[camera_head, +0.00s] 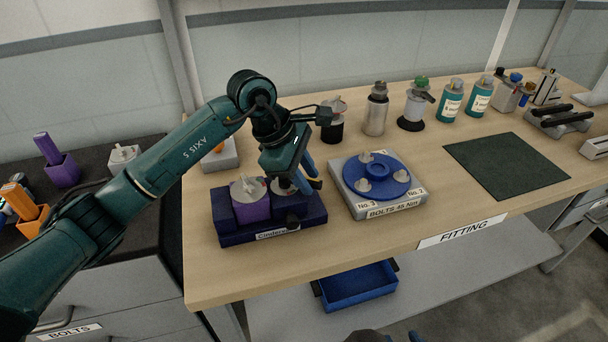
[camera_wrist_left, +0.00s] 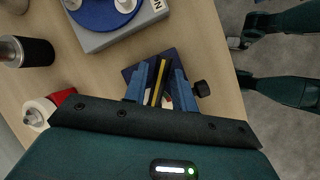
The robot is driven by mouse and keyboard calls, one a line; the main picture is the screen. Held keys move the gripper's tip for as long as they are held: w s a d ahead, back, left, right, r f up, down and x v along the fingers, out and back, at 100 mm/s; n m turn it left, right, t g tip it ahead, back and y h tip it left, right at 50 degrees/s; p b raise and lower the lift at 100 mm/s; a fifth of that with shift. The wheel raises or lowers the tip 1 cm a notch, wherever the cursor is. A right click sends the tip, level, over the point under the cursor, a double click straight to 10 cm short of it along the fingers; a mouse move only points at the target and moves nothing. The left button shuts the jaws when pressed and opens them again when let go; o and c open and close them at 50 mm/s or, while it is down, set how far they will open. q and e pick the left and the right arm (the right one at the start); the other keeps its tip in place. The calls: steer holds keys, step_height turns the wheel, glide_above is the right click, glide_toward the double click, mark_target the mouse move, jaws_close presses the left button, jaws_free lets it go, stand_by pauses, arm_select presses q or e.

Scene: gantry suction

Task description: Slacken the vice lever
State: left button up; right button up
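A dark blue block (camera_head: 232,238), seemingly the vice, sits near the bench's front edge with a label on its front. It carries a purple cup (camera_head: 250,207) with a grey top and a second grey-topped piece partly behind my gripper. My left gripper (camera_head: 303,178) points down over the block's right end. In the left wrist view its two blue fingers (camera_wrist_left: 160,78) stand apart over the dark block, with dark and yellow strips showing between them; contact cannot be told. A black knob (camera_wrist_left: 201,88) sticks out beside the right finger. The lever itself is not clearly recognisable. My right gripper is not clearly visible.
A grey fixture with a blue disc (camera_head: 378,173) stands just right of the block. Bottles and jars (camera_head: 376,108) line the back. A dark green mat (camera_head: 507,165) lies bare on the right. A blue bin (camera_head: 358,287) sits below the bench.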

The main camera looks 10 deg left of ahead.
arm_select(q)
steer(key=shift+o, duration=1.3)
arm_select(e)
steer(key=shift+s+f, duration=0.15)
steer(key=shift+f, duration=0.1)
arm_select(q)
steer(key=shift+a+r, duration=0.2)
steer(key=shift+r, duration=0.15)
steer(key=b+v, duration=0.1)
steer(key=v, duration=1.1)
steer(key=shift+r, duration=0.2)
arm_select(e)
steer(key=shift+w+a+f, duration=0.1)
steer(key=shift+w+f, duration=0.1)
arm_select(q)
steer(key=shift+s, duration=0.1)
